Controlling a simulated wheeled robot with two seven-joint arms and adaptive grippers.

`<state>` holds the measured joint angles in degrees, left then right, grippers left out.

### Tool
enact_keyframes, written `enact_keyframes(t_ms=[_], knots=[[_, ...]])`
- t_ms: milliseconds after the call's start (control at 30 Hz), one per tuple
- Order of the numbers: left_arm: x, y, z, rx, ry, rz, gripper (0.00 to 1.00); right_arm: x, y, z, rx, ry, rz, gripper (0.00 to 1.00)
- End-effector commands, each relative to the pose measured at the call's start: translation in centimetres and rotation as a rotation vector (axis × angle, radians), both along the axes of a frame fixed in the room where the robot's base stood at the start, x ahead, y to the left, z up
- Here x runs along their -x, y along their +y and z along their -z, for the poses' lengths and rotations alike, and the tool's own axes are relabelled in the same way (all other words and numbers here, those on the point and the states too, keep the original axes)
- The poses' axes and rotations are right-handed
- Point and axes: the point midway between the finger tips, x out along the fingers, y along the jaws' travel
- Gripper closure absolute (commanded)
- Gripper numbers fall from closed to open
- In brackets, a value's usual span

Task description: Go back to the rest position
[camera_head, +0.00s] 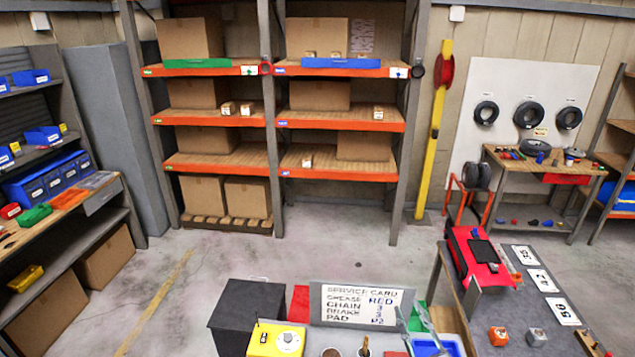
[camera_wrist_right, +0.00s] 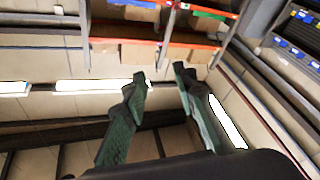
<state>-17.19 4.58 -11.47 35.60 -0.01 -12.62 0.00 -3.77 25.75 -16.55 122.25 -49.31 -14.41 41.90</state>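Behind the fingers the wrist view shows shelves and bright light strips. My left gripper does not show in either view.
A yellow device (camera_head: 276,340) and a dark box (camera_head: 246,311) stand left of the card. A red machine (camera_head: 478,259) and numbered cards (camera_head: 543,281) lie on the bench at right. Orange shelves (camera_head: 335,167) line the back wall. The floor between is clear.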

Motion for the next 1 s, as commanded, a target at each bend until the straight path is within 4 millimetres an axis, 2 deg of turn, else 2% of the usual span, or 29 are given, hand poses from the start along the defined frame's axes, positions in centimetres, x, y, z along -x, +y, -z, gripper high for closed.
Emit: enact_keyframes(t_ms=[33, 100, 167, 200, 300, 400, 500, 600, 800, 1000], knots=[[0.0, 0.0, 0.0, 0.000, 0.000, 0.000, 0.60, 0.4, -3.0, 2.0, -0.053, 0.070, 0.093, 0.74], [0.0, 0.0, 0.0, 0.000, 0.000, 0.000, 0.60, 1.3, -6.9, 5.2, -0.106, 0.182, 0.216, 0.74], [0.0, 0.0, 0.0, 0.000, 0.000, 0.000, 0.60, 2.6, -9.6, 8.4, -0.143, 0.286, 0.306, 0.74], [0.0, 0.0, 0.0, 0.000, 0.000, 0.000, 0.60, 3.6, -11.2, 10.6, -0.164, 0.362, 0.360, 0.74], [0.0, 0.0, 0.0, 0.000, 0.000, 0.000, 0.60, 7.1, -14.1, 16.3, -0.205, 0.558, 0.466, 0.74], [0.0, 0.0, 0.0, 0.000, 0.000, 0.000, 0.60, 11.6, -15.6, 21.8, -0.230, 0.765, 0.537, 0.74], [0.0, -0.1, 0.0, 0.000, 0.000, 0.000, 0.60, 15.9, -15.8, 26.1, -0.241, 0.949, 0.567, 0.74], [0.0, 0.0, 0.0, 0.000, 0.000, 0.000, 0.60, 19.6, -15.5, 28.9, -0.247, 1.091, 0.571, 0.74], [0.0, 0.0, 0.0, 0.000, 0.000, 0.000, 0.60, 25.7, -14.0, 32.4, -0.247, 1.309, 0.547, 0.74], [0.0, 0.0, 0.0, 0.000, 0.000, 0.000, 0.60, 30.9, -12.2, 34.5, -0.245, 1.487, 0.498, 0.74]])
